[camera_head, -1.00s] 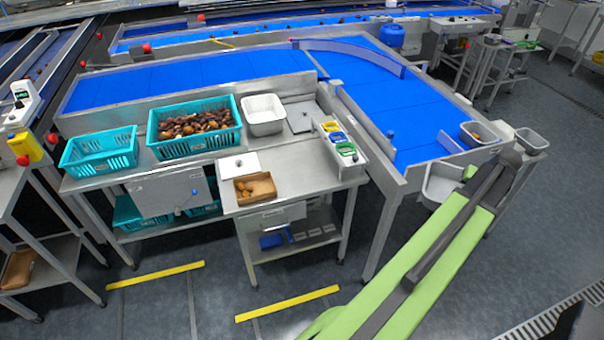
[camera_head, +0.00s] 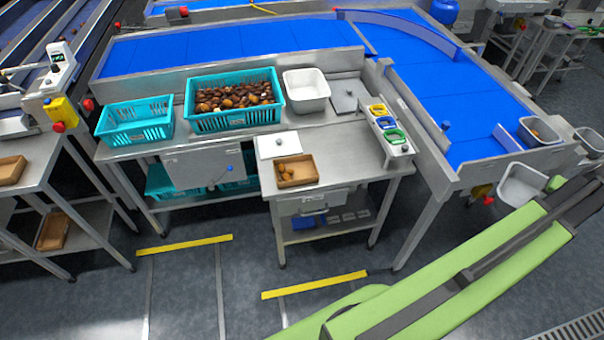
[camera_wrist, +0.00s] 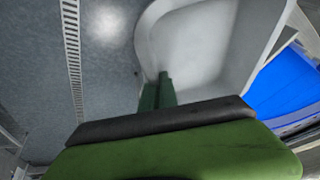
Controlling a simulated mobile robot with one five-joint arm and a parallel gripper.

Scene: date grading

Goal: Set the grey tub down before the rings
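The grey tub (camera_head: 522,183) is pale, empty and hangs in the air at the right, before the conveyor's near corner. My gripper (camera_head: 553,184) is at its right side; its green finger shows at the tub's wall. In the wrist view, the tub (camera_wrist: 205,45) fills the upper middle and a green fingertip (camera_wrist: 158,92) overlaps its rim. The grip itself is partly hidden. The rings are yellow (camera_head: 378,110), blue (camera_head: 386,122) and green (camera_head: 395,136), in a row on a metal holder at the right end of the steel table (camera_head: 345,150). The tub is well right of them.
Bare steel table lies left of the ring holder. A white lidded board (camera_head: 278,144), a brown tray of dates (camera_head: 296,170), teal crates (camera_head: 136,121) and a white tub (camera_head: 306,90) stand around it. The blue conveyor (camera_head: 460,100) has a raised frame between tub and rings.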

